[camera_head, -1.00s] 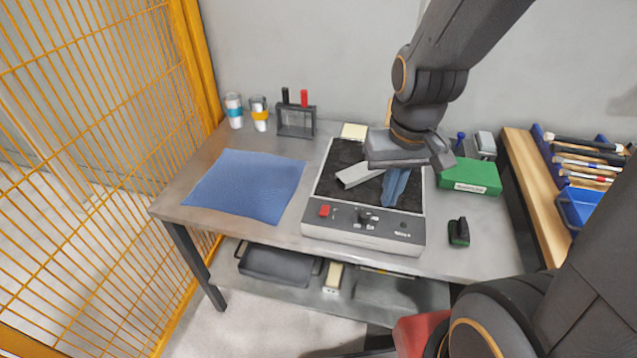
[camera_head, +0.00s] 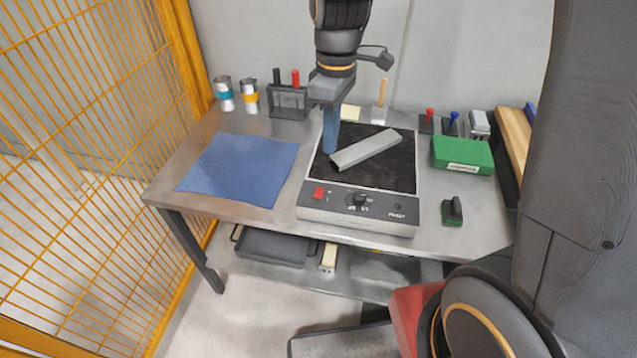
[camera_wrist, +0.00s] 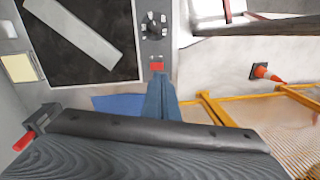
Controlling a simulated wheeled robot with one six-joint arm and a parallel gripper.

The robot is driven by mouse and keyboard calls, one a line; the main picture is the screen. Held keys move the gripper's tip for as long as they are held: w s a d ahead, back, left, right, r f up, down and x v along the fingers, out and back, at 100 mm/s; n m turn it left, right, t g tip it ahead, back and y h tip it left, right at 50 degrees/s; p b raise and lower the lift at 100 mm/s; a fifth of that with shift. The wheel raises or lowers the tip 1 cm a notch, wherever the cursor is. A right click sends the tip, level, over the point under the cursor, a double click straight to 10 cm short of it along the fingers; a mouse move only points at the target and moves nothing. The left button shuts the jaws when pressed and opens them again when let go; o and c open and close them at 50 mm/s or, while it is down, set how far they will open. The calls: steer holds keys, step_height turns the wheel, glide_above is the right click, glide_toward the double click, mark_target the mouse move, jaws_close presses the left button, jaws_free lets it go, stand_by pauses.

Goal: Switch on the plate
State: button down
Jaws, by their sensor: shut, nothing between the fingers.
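The plate (camera_head: 396,178) is a flat unit with a black top and a pale front panel. The front panel carries a red switch (camera_head: 319,193) at its left end and a dark knob (camera_head: 361,200) near the middle. A grey metal bar (camera_head: 366,149) lies slantwise on the black top. My gripper (camera_head: 331,150) points down over the left part of the plate, its blue fingers shut and empty. In the wrist view the fingers (camera_wrist: 159,84) appear just below the red switch (camera_wrist: 157,67); whether they touch it cannot be told.
A blue cloth (camera_head: 238,168) lies left of the plate. Two cups (camera_head: 249,96) and a dark rack (camera_head: 289,101) stand behind it. A green box (camera_head: 462,154) and a small green-and-black item (camera_head: 452,211) are at the right. A yellow mesh fence (camera_head: 90,150) borders the left side.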

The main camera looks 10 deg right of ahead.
mark_target(318, 196)
steer(key=shift+w+a+r+n, duration=0.1)
steer(key=shift+w+a+n, duration=0.2)
steer(key=shift+a+n, duration=0.25)
steer(key=shift+w+a+r+n, duration=0.1)
steer(key=shift+w+a+n, duration=0.15)
steer(key=shift+a+n, duration=0.25)
steer(key=shift+f, duration=0.2)
steer(key=f+p, duration=0.1)
steer(key=f, duration=0.3)
steer(key=s+f+p, duration=0.1)
steer(key=f, duration=0.4)
steer(key=f+p, duration=0.2)
steer(key=f, duration=0.2)
steer(key=shift+s+a+f, duration=0.2)
steer(key=shift+s+f, duration=0.15)
steer(key=shift+f, duration=0.25)
steer(key=shift+s+r, duration=0.1)
steer(key=shift+w, duration=0.2)
